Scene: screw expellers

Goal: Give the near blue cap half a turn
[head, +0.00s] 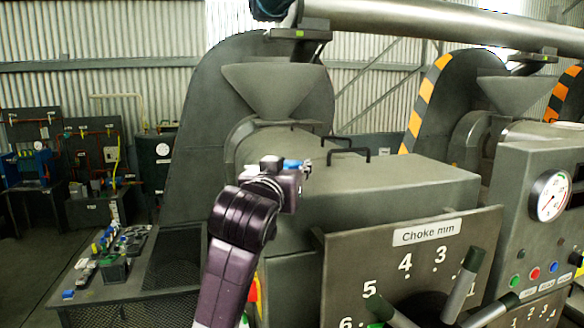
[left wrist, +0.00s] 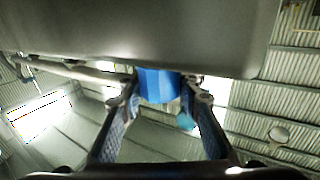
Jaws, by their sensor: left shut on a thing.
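My left gripper (head: 302,172) is at the side of the grey screw expeller, below its hopper. In the left wrist view, a blue cap (left wrist: 158,85) sits under the grey machine body, between the two fingers of my left gripper (left wrist: 165,95). The fingers are shut on it from both sides. Its upper end is hidden against the machine body. A smaller light blue piece (left wrist: 186,121) shows beside the right finger. A bit of blue (head: 292,163) shows by the gripper in the head view, but I cannot tell whether it is the cap. My right gripper is not in view.
The grey hopper (head: 275,88) and black handles (head: 345,150) stand close behind the gripper. The choke panel (head: 410,255) with levers is to the right. A side table (head: 95,290) with small parts is at the lower left. A second expeller (head: 505,130) stands at right.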

